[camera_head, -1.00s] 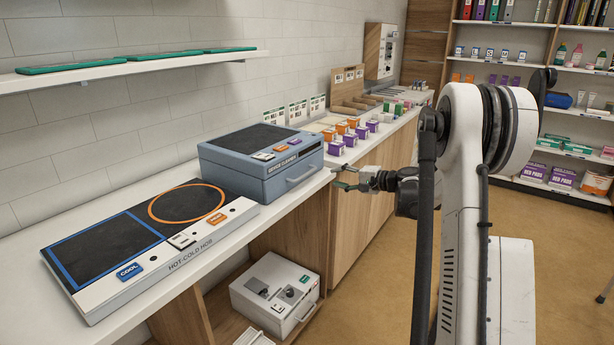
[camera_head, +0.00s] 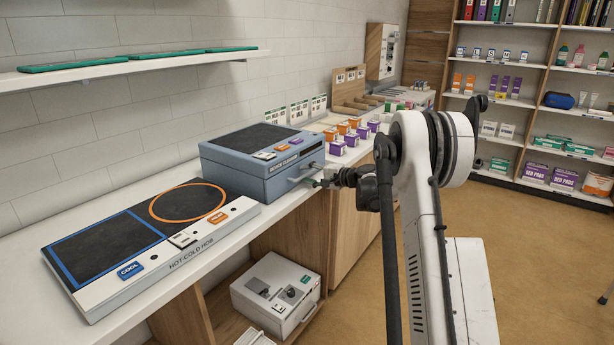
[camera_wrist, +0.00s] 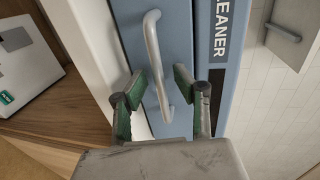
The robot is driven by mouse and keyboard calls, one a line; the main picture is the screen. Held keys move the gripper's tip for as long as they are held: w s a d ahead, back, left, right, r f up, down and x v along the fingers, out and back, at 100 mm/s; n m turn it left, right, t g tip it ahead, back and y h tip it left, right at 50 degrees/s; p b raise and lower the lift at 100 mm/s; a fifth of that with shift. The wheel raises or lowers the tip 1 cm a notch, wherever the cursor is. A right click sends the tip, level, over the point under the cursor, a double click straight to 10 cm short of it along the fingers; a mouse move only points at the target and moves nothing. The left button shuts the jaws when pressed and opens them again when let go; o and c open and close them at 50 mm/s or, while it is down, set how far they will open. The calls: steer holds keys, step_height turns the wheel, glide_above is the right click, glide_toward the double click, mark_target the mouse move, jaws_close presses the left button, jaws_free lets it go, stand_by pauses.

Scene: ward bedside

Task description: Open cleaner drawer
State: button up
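The blue-grey cleaner (camera_head: 262,165) stands on the white counter, with a drawer front facing the aisle. Its pale bar handle (camera_wrist: 156,62) shows in the wrist view, running lengthwise between my fingertips. Its label, partly reading "CLEANER" (camera_wrist: 221,30), is beside the handle. My gripper (camera_wrist: 160,90) is open, with one green-padded finger on each side of the handle's lower end. I cannot tell whether either pad touches the handle. In the head view my gripper (camera_head: 318,182) is at the drawer front, and its fingertips are small there. The drawer looks shut.
A hot-cold hob (camera_head: 150,240) lies left of the cleaner on the counter (camera_head: 222,234). Small orange and purple boxes (camera_head: 337,147) stand behind it to the right. A white device (camera_head: 276,290) sits on the shelf below. The floor at right (camera_head: 540,260) is open.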

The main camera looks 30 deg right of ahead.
steer(key=shift+w+a, duration=0.1)
steer(key=shift+c, duration=0.2)
jaws_close()
